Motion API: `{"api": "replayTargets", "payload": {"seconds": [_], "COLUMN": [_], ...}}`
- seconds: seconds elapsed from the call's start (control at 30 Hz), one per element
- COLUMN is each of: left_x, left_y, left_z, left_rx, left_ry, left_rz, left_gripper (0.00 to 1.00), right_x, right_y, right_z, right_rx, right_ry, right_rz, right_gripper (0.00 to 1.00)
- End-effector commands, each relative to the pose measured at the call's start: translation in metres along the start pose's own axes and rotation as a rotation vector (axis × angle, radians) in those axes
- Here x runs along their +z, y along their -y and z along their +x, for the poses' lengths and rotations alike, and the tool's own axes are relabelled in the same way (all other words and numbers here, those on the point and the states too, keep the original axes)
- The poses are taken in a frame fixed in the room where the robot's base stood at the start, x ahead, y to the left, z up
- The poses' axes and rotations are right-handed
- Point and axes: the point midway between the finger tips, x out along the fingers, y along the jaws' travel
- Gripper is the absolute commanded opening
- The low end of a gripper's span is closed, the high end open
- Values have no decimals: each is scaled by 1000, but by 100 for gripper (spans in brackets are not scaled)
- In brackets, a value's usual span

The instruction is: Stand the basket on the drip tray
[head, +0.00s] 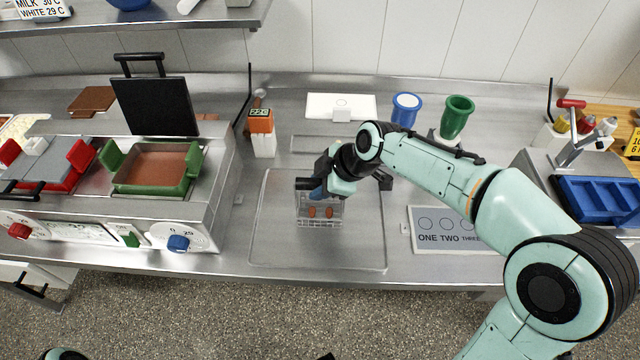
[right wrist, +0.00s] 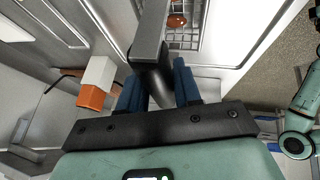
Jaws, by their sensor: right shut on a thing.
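The wire basket (head: 320,223) holds brown egg-like pieces and has a dark handle (head: 304,184). The drip tray (head: 350,252) is the shallow, rimmed metal rectangle on the counter. In the head view the basket lies inside the tray's outline, towards its middle; I cannot tell whether it touches the tray. My right gripper (head: 318,192) is shut on the basket's handle, above its far side. In the right wrist view the handle (right wrist: 149,40) runs between the blue fingers (right wrist: 158,86), and part of the basket (right wrist: 186,42) shows beyond. My left gripper is not in view.
A grill unit with a green-handled pan (head: 155,168) stands left of the tray. An orange-and-white timer block (head: 261,130) stands behind it. A ONE TWO THREE sign (head: 440,238) lies to the right. Blue (head: 406,108) and green cups (head: 457,117) stand at the back.

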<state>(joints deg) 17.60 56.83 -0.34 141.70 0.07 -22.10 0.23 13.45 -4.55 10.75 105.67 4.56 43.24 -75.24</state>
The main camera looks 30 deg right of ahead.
Motion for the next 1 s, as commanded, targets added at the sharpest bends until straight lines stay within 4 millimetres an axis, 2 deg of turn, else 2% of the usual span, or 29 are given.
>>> {"api": "replayTargets", "payload": {"seconds": [0.37, 0.4, 0.47, 0.83, 1.0], "left_x": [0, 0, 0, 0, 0], "left_y": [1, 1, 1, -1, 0], "left_z": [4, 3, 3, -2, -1], "left_rx": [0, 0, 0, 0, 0], "left_ry": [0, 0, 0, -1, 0], "left_rz": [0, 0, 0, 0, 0], "left_gripper": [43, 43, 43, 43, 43], "right_x": [2, 2, 2, -1, 0], "right_y": [1, 1, 0, -1, -2], "right_z": [3, 3, 3, -1, -27], "right_rx": [2, 1, 1, 1, 8], "right_ry": [-1, 0, 0, 0, -1], "right_rz": [-1, 0, 0, -1, -2], "right_gripper": [0, 43, 59, 59, 59]}}
